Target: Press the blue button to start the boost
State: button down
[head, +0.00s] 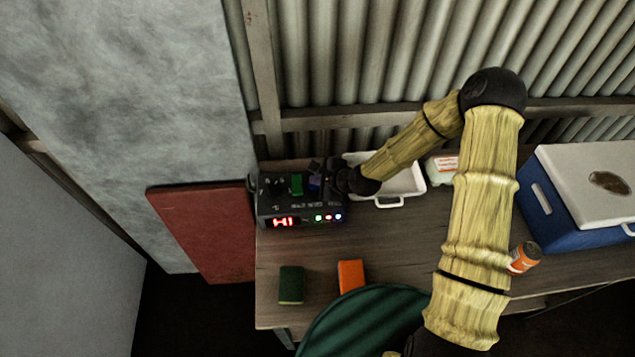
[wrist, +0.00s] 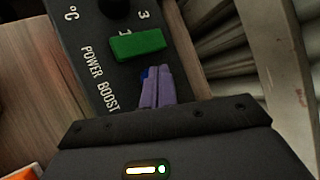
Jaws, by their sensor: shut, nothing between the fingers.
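The black control box (head: 268,204) stands at the left end of the workbench, its red display seeming to read "HI". Its top bears a green switch (head: 297,184), which also shows in the wrist view (wrist: 138,44), beside the words "POWER BOOST". My gripper (wrist: 158,86) has its purple fingers shut together with nothing between them, just beside the green switch. In the head view my gripper (head: 315,183) is over the box's right part. A sliver of the blue button (wrist: 144,73) shows at the fingertips; the fingers hide the rest. I cannot tell whether they touch it.
A white tray (head: 410,182) stands right of the box, partly behind my arm. A green block (head: 291,285) and an orange block (head: 351,275) lie near the bench's front. An orange can (head: 524,257) and a blue cooler (head: 545,215) are at right.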

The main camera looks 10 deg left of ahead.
aim_at(318, 188)
jog(key=shift+r, duration=0.45)
jog(key=shift+r+p, duration=2.15)
jog(key=shift+r, duration=0.35)
jog(key=shift+d, duration=0.15)
jog(key=s+d+r+n+g+h, duration=0.1)
jog(key=s+d+r+n+h, duration=0.1)
jog(key=s+d+r+n, duration=0.3)
jog(key=s+d+r+n+h, duration=0.3)
jog(key=s+d+r+n, duration=0.2)
jog(key=d, duration=0.6)
jog(key=s+d+r+n+g+h, duration=0.1)
jog(key=s+d+r+n+h, duration=0.1)
jog(key=s+d+r+n, duration=0.3)
jog(key=s+d+r, duration=0.1)
jog(key=d+r, duration=0.2)
jog(key=r, duration=0.1)
jog(key=shift+d+n+g+h, duration=0.25)
jog(key=shift+n+g+h, duration=0.05)
jog(key=shift+n, duration=0.1)
